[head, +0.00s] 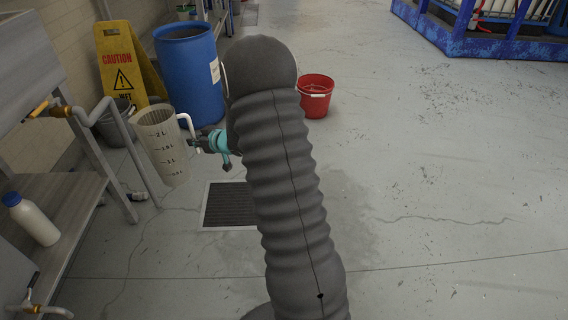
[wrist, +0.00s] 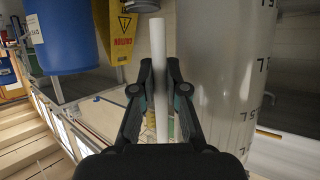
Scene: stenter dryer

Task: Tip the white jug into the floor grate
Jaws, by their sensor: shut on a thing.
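The white jug (head: 162,146) has dark volume marks and stands out to the left of my arm in the head view, slightly tilted, held in the air. My gripper (head: 194,143) is shut on its white handle. In the wrist view the handle (wrist: 159,75) runs between the fingers of my gripper (wrist: 159,88), and the jug body (wrist: 225,80) fills the right side. The floor grate (head: 230,207) is a dark square with a pale frame, to the lower right of the jug in the head view. My arm hides its right edge. The jug's contents cannot be told.
A blue barrel (head: 187,75), a yellow caution sign (head: 122,62) and a grey bucket (head: 115,125) stand behind the jug. A red bucket (head: 316,95) stands right of my arm. A bench (head: 70,195) with a white bottle (head: 32,220) is at left. The floor at right is clear.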

